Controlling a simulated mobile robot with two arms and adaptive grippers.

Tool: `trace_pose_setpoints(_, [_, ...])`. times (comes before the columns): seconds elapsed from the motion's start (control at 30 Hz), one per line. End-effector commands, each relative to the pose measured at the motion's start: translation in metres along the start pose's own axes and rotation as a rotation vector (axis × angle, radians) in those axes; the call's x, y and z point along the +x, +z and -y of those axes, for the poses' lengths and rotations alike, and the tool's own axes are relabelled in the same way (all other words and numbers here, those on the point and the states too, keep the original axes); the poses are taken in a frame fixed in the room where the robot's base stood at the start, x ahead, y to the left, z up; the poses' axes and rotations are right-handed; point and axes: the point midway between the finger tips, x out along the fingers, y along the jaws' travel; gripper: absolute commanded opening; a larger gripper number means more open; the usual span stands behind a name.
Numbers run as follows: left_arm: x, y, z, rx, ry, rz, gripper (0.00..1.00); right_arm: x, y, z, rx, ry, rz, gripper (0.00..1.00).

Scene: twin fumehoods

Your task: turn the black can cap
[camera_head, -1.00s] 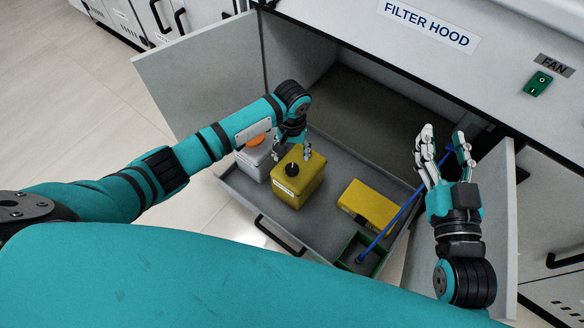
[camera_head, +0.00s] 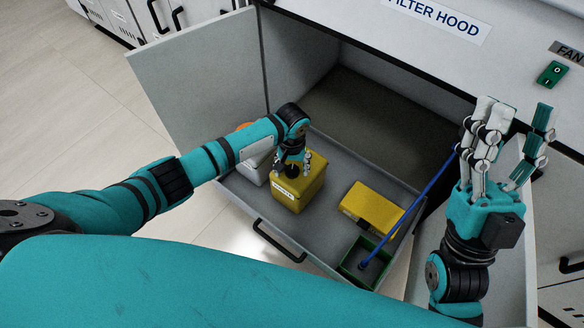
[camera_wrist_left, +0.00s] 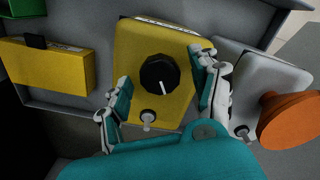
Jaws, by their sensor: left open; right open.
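The yellow can (camera_head: 300,190) stands upright in the pulled-out grey drawer, and its round black cap (camera_wrist_left: 159,74) with a white mark shows in the left wrist view. In the head view the cap (camera_head: 292,170) is partly hidden by my left gripper (camera_head: 292,162). My left gripper (camera_wrist_left: 158,98) is open above the can, its fingers spread on both sides of the cap and apart from it. My right gripper (camera_head: 512,135) is open and empty, raised at the right beside the drawer.
A white can with an orange cap (camera_wrist_left: 292,120) stands beside the yellow can. A yellow box (camera_head: 374,207) lies to its right in the drawer (camera_head: 325,225). A green bin (camera_head: 350,262) with a blue rod (camera_head: 412,205) is at the front right. Open cabinet doors flank the drawer.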

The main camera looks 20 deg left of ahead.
Motion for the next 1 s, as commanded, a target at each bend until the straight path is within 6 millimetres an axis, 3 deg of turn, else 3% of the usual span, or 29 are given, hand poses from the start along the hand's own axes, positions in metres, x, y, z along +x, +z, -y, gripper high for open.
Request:
trace_pose_setpoints(0.23, [0.000, 0.000, 0.000, 0.000, 0.000, 0.000, 0.62, 0.000, -0.001, 0.000, 0.000, 0.000, -0.003, 0.44])
trace_pose_setpoints(0.67, [0.000, 0.000, 0.000, 0.000, 0.000, 0.000, 0.08, 0.000, -0.001, 0.000, 0.000, 0.000, -0.002, 0.44])
trace_pose_setpoints(0.83, [-0.001, 0.000, 0.000, 0.008, 0.000, 0.001, 0.08, 0.002, 0.001, 0.000, 0.000, 0.000, 0.011, 0.44])
trace_pose_setpoints(1.0, [-0.002, 0.001, 0.000, 0.052, -0.001, 0.003, 0.08, 0.002, 0.026, -0.003, -0.009, 0.005, 0.154, 0.44])
